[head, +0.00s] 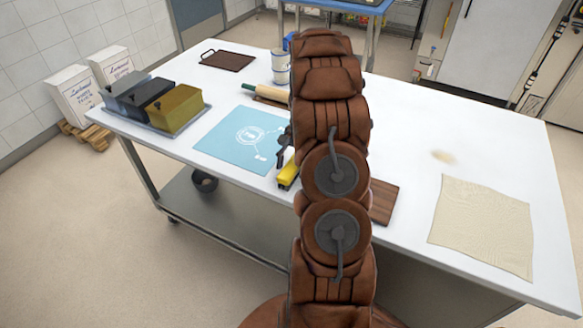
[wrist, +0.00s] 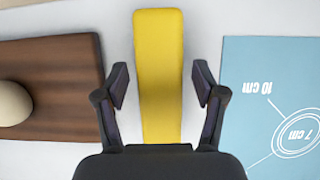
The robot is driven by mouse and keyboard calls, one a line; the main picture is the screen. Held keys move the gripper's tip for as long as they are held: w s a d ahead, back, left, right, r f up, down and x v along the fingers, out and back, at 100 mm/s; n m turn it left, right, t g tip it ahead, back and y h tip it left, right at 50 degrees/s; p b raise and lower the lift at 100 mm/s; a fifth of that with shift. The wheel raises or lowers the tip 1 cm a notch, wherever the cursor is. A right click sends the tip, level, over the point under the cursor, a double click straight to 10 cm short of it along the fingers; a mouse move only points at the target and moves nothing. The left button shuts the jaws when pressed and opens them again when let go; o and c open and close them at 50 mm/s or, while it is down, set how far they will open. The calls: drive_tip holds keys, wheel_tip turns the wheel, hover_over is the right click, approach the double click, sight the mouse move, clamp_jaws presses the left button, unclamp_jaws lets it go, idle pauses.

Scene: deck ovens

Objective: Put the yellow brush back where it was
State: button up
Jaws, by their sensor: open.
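The yellow brush (head: 288,174) lies on the white table beside the near right corner of the blue mat (head: 236,140). In the wrist view its flat yellow body (wrist: 159,45) runs up the picture between my fingers. My gripper (wrist: 161,82) is open, one finger on each side of the brush, with a visible gap to both. I cannot tell its height above the table. In the head view my brown arm hides most of the gripper (head: 283,150) and part of the brush. No bristles show.
A wooden board (head: 384,202) lies right of my arm; in the wrist view it holds a pale round thing (wrist: 12,103). A beige cloth (head: 482,224) lies right.

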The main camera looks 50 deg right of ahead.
drive_tip(key=b+v, duration=0.3)
drive_tip(key=v, duration=0.8)
drive_tip(key=shift+d+r, duration=0.1)
drive_tip(key=shift+r, duration=0.2)
drive_tip(key=s+a+r+n+h, duration=0.1)
drive_tip(key=s+a+r+n, duration=0.1)
drive_tip(key=a, duration=0.6)
drive_tip(key=s+a+r+n+g, duration=0.1)
drive_tip(key=s+a+r+n, duration=0.15)
drive_tip(key=a, duration=0.55)
drive_tip(key=s+a+r+n+h, duration=0.1)
drive_tip(key=a+r+n, duration=0.15)
drive_tip(key=a, duration=0.55)
drive_tip(key=s+a+f+n+h, duration=0.1)
drive_tip(key=s+a+f+n, duration=0.1)
drive_tip(key=s+a, duration=0.4)
drive_tip(key=s+a+f+n+h, duration=0.1)
drive_tip(key=s+a+n, duration=0.4)
drive_tip(key=s, duration=0.8)
drive_tip(key=shift+s+a+f+n+t, duration=0.15)
drive_tip(key=shift+a+f+n+t, duration=0.2)
drive_tip(key=shift+f, duration=0.25)
